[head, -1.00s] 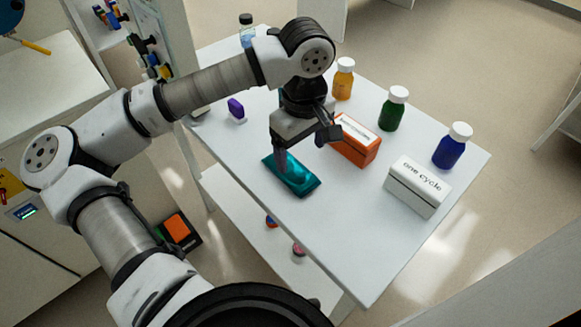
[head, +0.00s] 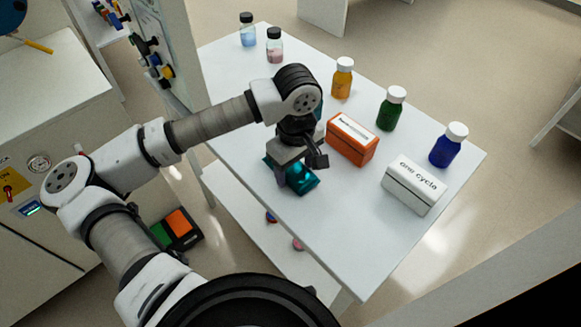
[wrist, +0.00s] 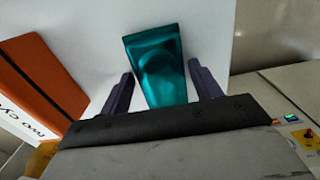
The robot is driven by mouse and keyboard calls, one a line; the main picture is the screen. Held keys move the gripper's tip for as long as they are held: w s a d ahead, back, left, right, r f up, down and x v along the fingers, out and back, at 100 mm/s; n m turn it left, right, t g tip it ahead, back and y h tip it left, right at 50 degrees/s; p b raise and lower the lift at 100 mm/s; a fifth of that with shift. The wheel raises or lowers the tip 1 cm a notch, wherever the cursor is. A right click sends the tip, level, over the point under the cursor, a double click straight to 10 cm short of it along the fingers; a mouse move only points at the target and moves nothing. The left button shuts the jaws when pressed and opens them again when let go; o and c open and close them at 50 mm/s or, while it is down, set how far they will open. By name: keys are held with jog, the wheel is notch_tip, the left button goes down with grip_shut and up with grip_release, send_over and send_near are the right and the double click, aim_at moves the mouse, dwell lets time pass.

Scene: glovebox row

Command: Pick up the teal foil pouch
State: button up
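The teal foil pouch (head: 304,184) lies flat on the white table (head: 350,235), near its left front edge. My gripper (head: 298,171) is directly above it and hides its upper part in the head view. In the wrist view, the pouch (wrist: 158,62) lies between the two dark fingers of my gripper (wrist: 160,69). The fingers are apart, with a gap to the pouch on each side. My gripper is open and empty. I cannot tell how far the fingertips are above the table.
An orange box (head: 352,142) stands close to the right of my gripper, a white box (head: 413,187) further right. Orange (head: 342,80), green (head: 390,110) and blue (head: 447,148) bottles line the far edge. A teal thing (head: 318,108) is partly hidden behind my wrist. The front table is clear.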

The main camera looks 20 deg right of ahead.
jog(key=c, duration=0.7)
